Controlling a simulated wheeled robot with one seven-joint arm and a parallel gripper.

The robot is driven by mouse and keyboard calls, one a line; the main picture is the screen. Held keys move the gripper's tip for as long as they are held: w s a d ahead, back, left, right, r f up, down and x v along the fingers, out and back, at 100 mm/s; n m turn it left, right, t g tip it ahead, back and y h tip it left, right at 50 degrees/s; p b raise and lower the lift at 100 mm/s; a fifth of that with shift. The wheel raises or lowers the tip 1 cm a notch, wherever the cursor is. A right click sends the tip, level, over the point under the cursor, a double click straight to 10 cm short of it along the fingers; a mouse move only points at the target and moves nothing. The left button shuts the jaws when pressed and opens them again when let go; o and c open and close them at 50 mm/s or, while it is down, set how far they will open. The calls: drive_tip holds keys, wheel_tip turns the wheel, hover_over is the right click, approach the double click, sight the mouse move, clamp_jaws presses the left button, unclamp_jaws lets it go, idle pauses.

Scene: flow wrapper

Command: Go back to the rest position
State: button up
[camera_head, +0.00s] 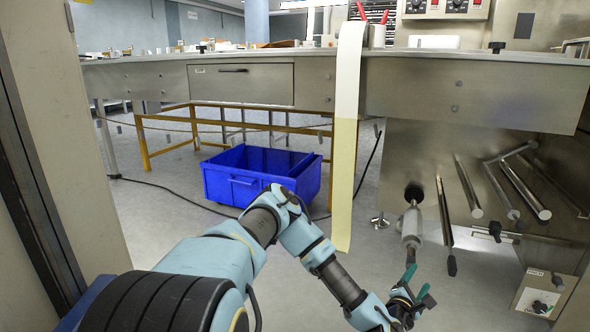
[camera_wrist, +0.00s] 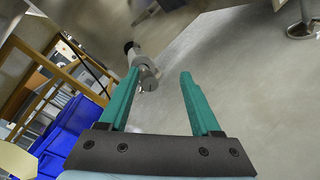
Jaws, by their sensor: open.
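My gripper (camera_head: 412,290) is at the lower right of the head view, at the end of my light blue arm, in front of the steel machine. In the wrist view my gripper (camera_wrist: 158,82) shows two green fingers spread apart with nothing between them. A grey cylindrical machine part (camera_wrist: 142,68) shows just beyond the left finger; I cannot tell how far off it is. In the head view a grey cylinder on a shaft (camera_head: 411,224) stands out from the machine just above my gripper.
Steel rollers and rods (camera_head: 468,187) stick out at the right. A pale film strip (camera_head: 345,150) hangs from the worktop (camera_head: 250,57). A blue bin (camera_head: 232,185) sits on the floor under the table, and also shows in the wrist view (camera_wrist: 72,130). A control box (camera_head: 541,298) is at lower right.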

drive_tip(key=w+a+r+m+g+y+p, duration=0.15)
drive_tip(key=a+r+m+g+y, duration=0.35)
drive_tip(key=a+m, duration=0.55)
drive_tip(key=w+a+r+m+g+y+p, duration=0.15)
drive_tip(key=a+r+m+g, duration=0.25)
drive_tip(key=a+r+m, duration=0.65)
drive_tip(key=s+a+r+g+y+p, duration=0.1)
drive_tip(key=s+a+r+y, duration=0.1)
drive_tip(key=s+a+r, duration=0.35)
drive_tip(key=s+a+r+n+y, duration=0.1)
drive_tip(key=s+a+r, duration=0.1)
drive_tip(key=a, duration=0.6)
drive_tip(key=s+a+r+g+y+p, duration=0.1)
drive_tip(key=s+a+r+y, duration=0.1)
drive_tip(key=s+a+r, duration=0.35)
wheel_tip(320, 180, up, 37)
drive_tip(key=w+a+p, duration=0.1)
drive_tip(key=a+p, duration=0.1)
drive_tip(key=p, duration=3.5)
drive_tip(key=shift+p, duration=0.35)
